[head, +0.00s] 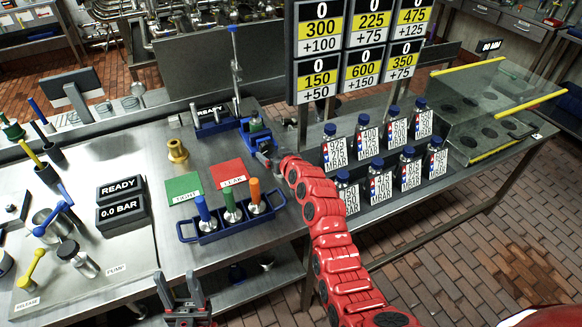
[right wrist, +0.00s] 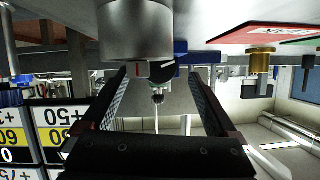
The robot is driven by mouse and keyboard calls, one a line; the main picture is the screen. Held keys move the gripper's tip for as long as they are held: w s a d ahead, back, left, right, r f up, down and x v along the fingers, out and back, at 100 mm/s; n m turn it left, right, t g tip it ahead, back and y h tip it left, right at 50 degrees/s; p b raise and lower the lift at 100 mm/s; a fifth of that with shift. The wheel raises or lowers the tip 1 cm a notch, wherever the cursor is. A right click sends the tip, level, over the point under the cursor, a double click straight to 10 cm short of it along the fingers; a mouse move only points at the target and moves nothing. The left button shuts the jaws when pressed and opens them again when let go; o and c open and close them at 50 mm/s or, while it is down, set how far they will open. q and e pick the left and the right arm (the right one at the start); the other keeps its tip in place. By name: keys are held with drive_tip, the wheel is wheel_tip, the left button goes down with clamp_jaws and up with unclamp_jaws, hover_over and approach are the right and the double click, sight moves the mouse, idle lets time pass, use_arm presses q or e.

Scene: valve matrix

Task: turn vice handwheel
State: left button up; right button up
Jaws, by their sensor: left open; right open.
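The blue vice (head: 256,138) stands at the right end of the steel bench, with a small greenish piece at its top. My right gripper (head: 270,158) is at the vice's near right side, and its red arm comes up from the lower right. Its fingers and the handwheel are hard to make out in the head view. In the right wrist view, which is upside down, the right gripper (right wrist: 157,75) is open. A grey metal cylinder with a red mark (right wrist: 136,32) shows above the fingers; I cannot tell whether they touch it. My left gripper (head: 180,284) is open and empty at the bench's front edge.
A blue rack (head: 228,228) with three coloured-handled tools stands close in front of the vice. Green (head: 183,188) and red (head: 227,174) cards and a brass fitting (head: 177,151) lie left of it. Labelled bottles (head: 370,142) stand on the right-hand table.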

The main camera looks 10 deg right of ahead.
drive_tip(key=b+v, duration=0.3)
drive_tip(key=v, duration=1)
drive_tip(key=shift+s, duration=0.2)
